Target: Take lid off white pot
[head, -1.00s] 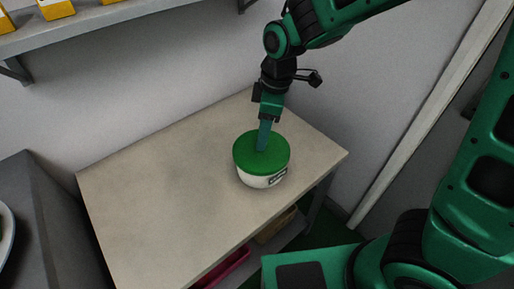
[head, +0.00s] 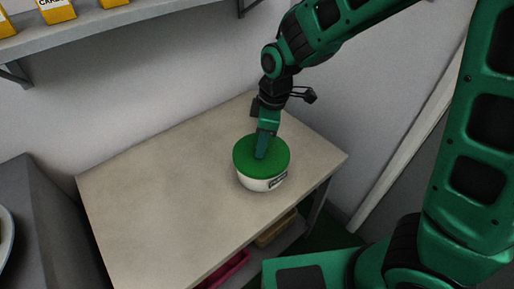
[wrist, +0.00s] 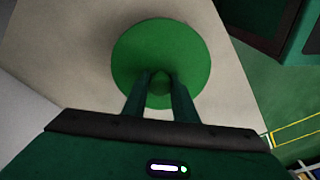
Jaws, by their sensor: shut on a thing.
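The white pot (head: 255,183) stands upright on the table near its right end, with a dark label on its side. The green lid (head: 275,150) sits on top of the pot and covers it. My gripper (head: 260,155) reaches down from above to the middle of the lid. In the wrist view the lid (wrist: 160,45) shows as a round green disc. There the two fingers of my gripper (wrist: 161,76) are on either side of a small green knob (wrist: 160,78) at its centre, shut on it. The pot's inside is hidden.
The beige table (head: 150,200) is clear to the left of the pot. A shelf (head: 80,30) with yellow boxes (head: 55,10) hangs on the wall above. A pink bin (head: 225,270) and a tan box (head: 277,228) lie below the tabletop. A dark grey surface (head: 40,200) stands at left.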

